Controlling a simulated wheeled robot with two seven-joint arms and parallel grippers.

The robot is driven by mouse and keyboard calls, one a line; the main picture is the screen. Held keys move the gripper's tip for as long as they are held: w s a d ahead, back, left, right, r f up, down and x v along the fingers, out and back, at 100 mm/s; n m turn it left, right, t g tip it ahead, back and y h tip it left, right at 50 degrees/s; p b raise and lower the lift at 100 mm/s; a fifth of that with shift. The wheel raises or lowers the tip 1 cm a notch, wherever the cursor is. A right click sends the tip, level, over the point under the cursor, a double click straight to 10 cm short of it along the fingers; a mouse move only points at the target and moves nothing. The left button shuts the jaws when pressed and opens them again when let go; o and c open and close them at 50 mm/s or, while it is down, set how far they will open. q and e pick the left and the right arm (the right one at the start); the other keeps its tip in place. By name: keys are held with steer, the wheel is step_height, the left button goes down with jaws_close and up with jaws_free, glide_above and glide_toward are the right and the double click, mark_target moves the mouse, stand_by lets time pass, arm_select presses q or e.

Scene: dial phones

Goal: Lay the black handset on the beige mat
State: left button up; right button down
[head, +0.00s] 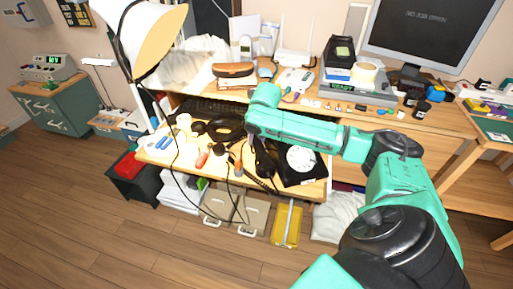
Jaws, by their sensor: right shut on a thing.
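The black dial phone (301,163) sits at the right of the lower desk surface, with its pale round dial facing up. The black handset (264,162) is upright or steeply tilted just left of the phone, with a dark coiled cord below it. My right gripper (257,142) is over the desk and shut on the handset; its fingers are small and partly hidden by my teal arm. A pale patch at the left of the lower desk (183,152) may be the beige mat, but its edges are unclear under small items. My left gripper is out of view.
A white lamp (127,35) stands at the left, its thin black cable crossing the desk. Red, blue and orange-handled tools lie left of the handset. A keyboard (210,106) lies behind. A monitor (430,32) and several devices fill the upper shelf.

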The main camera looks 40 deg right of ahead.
step_height(320, 180, down, 4)
steer(key=shift+r, duration=0.1)
steer(key=c, duration=0.5)
jaws_free()
steer(key=p+v, duration=0.1)
steer(key=v, duration=1.1)
steer(key=shift+p, duration=0.3)
steer(key=shift+a, duration=0.1)
